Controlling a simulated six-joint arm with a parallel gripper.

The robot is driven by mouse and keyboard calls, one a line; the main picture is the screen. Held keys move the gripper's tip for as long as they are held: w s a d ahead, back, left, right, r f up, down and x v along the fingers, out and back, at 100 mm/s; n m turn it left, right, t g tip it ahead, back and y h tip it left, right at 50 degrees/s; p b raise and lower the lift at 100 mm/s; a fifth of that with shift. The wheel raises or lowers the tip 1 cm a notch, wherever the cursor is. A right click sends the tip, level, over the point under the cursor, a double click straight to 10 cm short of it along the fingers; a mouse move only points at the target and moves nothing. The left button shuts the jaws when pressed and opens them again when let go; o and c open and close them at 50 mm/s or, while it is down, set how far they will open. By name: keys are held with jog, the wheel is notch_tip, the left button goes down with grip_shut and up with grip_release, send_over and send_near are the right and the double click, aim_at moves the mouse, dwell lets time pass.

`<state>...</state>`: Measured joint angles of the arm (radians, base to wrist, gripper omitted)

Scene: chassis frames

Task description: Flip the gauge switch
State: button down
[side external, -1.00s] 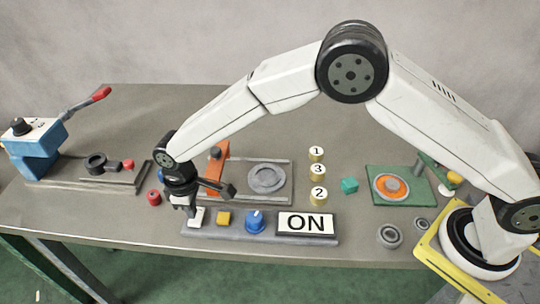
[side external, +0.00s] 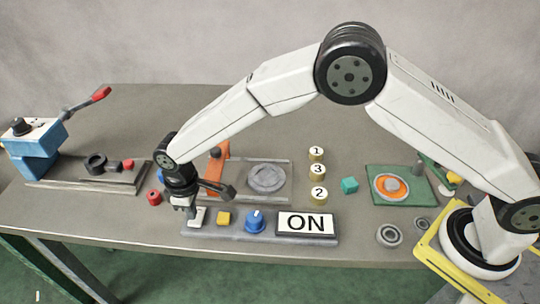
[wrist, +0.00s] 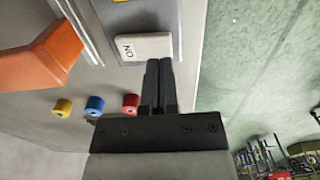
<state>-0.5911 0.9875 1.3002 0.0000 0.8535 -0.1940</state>
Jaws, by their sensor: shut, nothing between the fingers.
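The gauge panel (side external: 262,238) is a grey strip along the table's front edge. My gripper (side external: 191,213) is shut and empty, pointing down at the switch's left side. In the wrist view the switch (wrist: 144,46) bears small lettering, and my shut fingertips (wrist: 158,63) are at its edge; I cannot tell whether they touch. The fingers partly cover it.
An orange clamp (side external: 217,165) and a frame with a grey disc (side external: 266,178) lie behind the panel. The back of the table is clear.

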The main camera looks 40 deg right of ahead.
aim_at(198, 219)
jog(key=shift+f, duration=1.1)
dwell(0.9)
jog(key=shift+r, duration=3.55)
jog(key=shift+d, duration=0.15)
jog(key=shift+d+r, duration=0.15)
jog(key=shift+d, duration=0.15)
jog(key=s+d+r+m+t, duration=0.1)
jog(key=s+d+r+m, duration=0.1)
jog(key=d, duration=0.7)
jog(key=s+d+r+m, duration=0.3)
jog(key=d, duration=0.6)
jog(key=s+d+m+t, duration=0.1)
jog(key=s+d+m, duration=0.3)
jog(key=s+d, duration=0.8)
jog(key=shift+s+t, duration=0.3)
jog(key=shift+s, duration=0.3)
